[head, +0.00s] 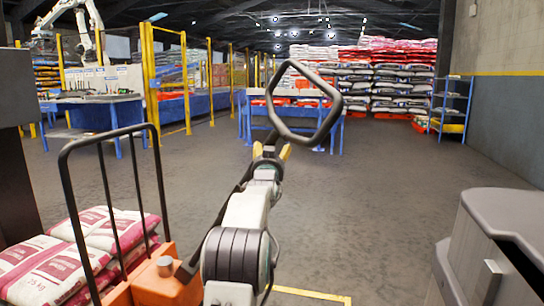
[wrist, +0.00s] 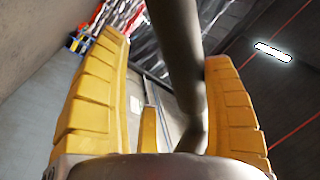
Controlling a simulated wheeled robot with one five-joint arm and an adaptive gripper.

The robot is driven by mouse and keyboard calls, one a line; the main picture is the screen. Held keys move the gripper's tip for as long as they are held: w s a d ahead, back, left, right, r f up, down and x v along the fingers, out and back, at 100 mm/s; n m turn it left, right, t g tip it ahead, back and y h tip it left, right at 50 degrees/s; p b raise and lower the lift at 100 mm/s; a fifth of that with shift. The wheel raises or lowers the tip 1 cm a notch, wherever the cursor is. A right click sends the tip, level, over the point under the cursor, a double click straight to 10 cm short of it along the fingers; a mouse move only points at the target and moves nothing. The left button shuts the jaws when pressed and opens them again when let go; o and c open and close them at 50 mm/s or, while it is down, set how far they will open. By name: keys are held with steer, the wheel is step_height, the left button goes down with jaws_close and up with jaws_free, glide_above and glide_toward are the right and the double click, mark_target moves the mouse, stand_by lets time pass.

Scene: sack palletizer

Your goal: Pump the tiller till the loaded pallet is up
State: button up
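The tiller's dark loop handle (head: 333,112) stands up in the middle of the head view. My gripper (head: 271,151) is at the loop's lower end, its yellow fingers spread. In the wrist view the tiller bar (wrist: 178,50) runs between the fingers of my gripper (wrist: 164,50), close to the right finger with a gap to the left one. The orange pallet truck (head: 160,285) is at the lower left with a black upright frame (head: 160,180). White and red sacks (head: 40,270) lie behind the frame. The pallet under them and its height are hidden.
A grey machine or cabinet (head: 505,225) stands at the lower right. A blue table (head: 95,110) and yellow fence posts (head: 150,80) are at the left. Stacked sacks (head: 390,80) and a blue shelf (head: 452,100) are at the back. The floor (head: 390,175) between is clear.

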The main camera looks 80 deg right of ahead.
steer(key=shift+s+f, duration=0.2)
steer(key=s+a, duration=0.1)
steer(key=a, duration=1)
steer(key=shift+s+a+f, duration=0.3)
steer(key=shift+a+f, duration=0.1)
steer(key=shift+f, duration=0.05)
stand_by(0.8)
